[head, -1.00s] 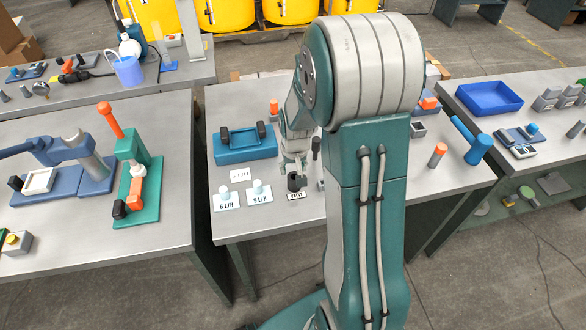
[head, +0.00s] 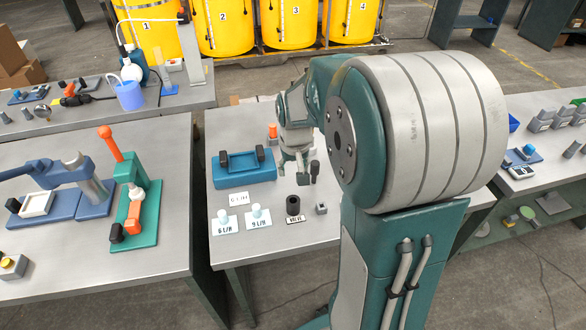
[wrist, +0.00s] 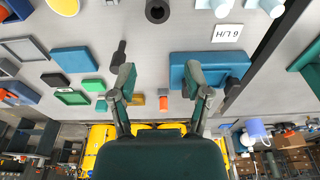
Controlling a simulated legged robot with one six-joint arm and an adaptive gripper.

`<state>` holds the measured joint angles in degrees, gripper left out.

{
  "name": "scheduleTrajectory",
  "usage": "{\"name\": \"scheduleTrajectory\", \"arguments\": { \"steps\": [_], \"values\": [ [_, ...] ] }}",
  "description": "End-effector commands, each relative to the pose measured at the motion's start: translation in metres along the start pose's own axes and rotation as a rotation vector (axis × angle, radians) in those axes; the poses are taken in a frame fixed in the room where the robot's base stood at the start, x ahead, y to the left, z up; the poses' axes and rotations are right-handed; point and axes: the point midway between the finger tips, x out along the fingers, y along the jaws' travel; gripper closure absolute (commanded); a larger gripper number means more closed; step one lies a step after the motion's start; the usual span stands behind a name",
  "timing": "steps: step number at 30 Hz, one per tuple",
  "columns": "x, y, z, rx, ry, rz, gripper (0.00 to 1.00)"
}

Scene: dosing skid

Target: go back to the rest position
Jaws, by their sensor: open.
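My gripper (head: 298,172) is open above the middle table, behind the black valve socket (head: 293,205) and its VALVE label (head: 296,220). In the wrist view my gripper (wrist: 160,85) shows two spread fingers with nothing between them. The valve socket (wrist: 157,10) is at the top edge there, apart from the fingers. The blue tray (head: 244,168) with dark handles lies left of my gripper; it also shows in the wrist view (wrist: 222,62). My large arm link hides the right part of the middle table in the head view.
Two pale knobs on labelled cards (head: 257,220) stand left of the valve, with a small grey block (head: 321,208) to its right. The left table (head: 60,270) carries a green press (head: 146,220). Yellow tanks (head: 223,25) stand at the back. The middle table's front strip is clear.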

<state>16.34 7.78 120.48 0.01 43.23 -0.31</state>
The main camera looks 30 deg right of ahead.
Motion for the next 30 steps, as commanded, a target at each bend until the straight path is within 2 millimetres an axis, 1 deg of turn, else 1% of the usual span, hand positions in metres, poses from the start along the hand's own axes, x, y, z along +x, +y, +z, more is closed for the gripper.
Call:
{"name": "scheduleTrajectory", "arguments": {
  "steps": [11,14,17,18,20,24,30],
  "values": [
    [-0.001,-0.001,0.0,-0.001,0.002,0.0,0.37],
    [-0.013,-0.006,0.006,-0.014,0.019,-0.002,0.37],
    [-0.037,-0.017,0.019,-0.041,0.055,-0.007,0.37],
    [-0.048,-0.022,0.026,-0.055,0.074,-0.01,0.37],
    [-0.064,-0.029,0.038,-0.075,0.099,-0.015,0.37],
    [-0.095,-0.043,0.068,-0.121,0.157,-0.028,0.37],
    [-0.128,-0.057,0.115,-0.186,0.239,-0.051,0.37]
  ]
}}
